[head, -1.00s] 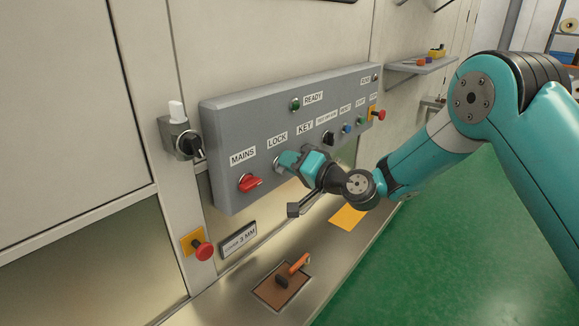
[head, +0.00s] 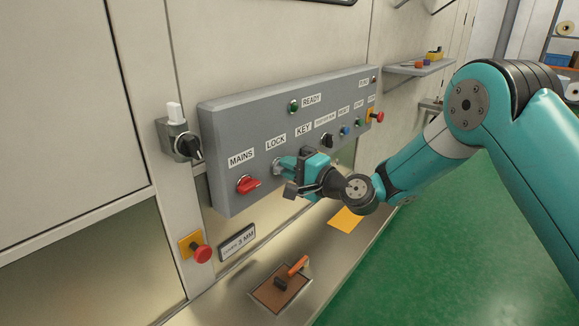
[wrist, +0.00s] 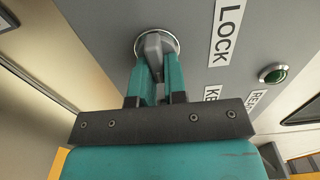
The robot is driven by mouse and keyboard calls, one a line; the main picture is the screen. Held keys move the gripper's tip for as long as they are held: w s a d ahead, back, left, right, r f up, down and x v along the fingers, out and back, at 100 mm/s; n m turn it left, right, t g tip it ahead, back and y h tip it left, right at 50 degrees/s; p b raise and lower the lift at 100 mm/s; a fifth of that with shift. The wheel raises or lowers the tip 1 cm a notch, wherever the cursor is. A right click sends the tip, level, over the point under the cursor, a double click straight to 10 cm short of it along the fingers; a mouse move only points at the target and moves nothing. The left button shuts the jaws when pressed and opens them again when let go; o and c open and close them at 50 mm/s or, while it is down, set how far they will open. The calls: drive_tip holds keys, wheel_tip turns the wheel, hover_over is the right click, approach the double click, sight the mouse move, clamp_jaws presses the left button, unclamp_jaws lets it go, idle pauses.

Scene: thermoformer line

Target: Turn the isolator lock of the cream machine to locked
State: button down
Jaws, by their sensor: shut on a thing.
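The isolator lock (wrist: 153,42) is a grey knob on a round silver base, beside the LOCK label (wrist: 229,32) in the wrist view. My gripper (wrist: 154,75) is shut on the knob, with one teal finger on each side. In the head view my gripper (head: 283,168) reaches the grey panel (head: 225,125) under the LOCK label, and it hides most of the lock. The cream machine (head: 70,90) carries this panel. I cannot read the lock's marked position.
A black rotary switch (head: 188,146) sits left of the panel. A red mushroom button (head: 201,253) is below. A tray with an orange-handled tool (head: 298,266) lies on the ledge. Green floor is open at right.

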idle(0.4)
drive_tip(key=c, duration=1.2)
unclamp_jaws()
drive_tip(key=shift+d, duration=0.1)
drive_tip(key=shift+o, duration=0.2)
drive_tip(key=b+v, duration=0.7)
drive_tip(key=v, duration=1)
drive_tip(key=shift+d+b, duration=0.2)
drive_tip(key=shift+b, duration=0.2)
drive_tip(key=shift+s, duration=0.15)
